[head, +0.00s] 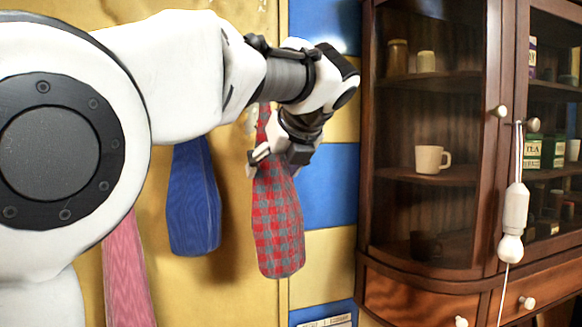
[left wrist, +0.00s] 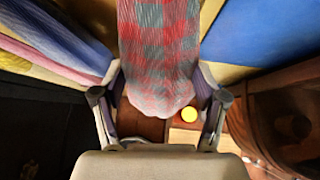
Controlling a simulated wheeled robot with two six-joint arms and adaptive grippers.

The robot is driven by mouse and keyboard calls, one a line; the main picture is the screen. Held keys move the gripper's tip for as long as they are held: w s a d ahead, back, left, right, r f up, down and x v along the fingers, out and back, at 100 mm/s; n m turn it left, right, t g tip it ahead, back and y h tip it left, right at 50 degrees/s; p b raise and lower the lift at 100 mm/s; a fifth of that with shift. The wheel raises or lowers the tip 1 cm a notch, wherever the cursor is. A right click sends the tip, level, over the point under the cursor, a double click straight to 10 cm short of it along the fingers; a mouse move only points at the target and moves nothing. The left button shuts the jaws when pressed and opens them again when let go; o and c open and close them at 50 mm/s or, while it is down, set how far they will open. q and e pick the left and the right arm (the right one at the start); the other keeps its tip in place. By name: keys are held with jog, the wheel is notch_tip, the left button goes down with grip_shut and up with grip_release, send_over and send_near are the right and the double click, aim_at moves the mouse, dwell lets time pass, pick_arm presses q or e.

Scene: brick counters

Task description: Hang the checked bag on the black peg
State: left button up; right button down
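The checked bag (head: 278,225) is red and grey-blue, narrow at the top and wider below. It hangs upright in front of the yellow wall in the head view. It fills the upper middle of the left wrist view (left wrist: 158,50). My left gripper (head: 279,156) is at the bag's upper part, with its fingers apart on either side of the bag. In the left wrist view the fingers (left wrist: 160,95) are wide apart with the bag between them; I cannot tell whether they touch it. The black peg is not discernible. What supports the bag is hidden by my arm. My right gripper is not in view.
A blue bag (head: 193,205) and a pink striped bag (head: 128,270) hang to the left. A wooden glass-fronted cabinet (head: 370,200) stands close on the right. A white pull cord handle (head: 515,210) hangs before it.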

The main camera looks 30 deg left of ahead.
pick_arm(q)
jog(key=o, duration=0.5)
jog(key=shift+c, duration=0.2)
notch_tip(320, 180, up, 10)
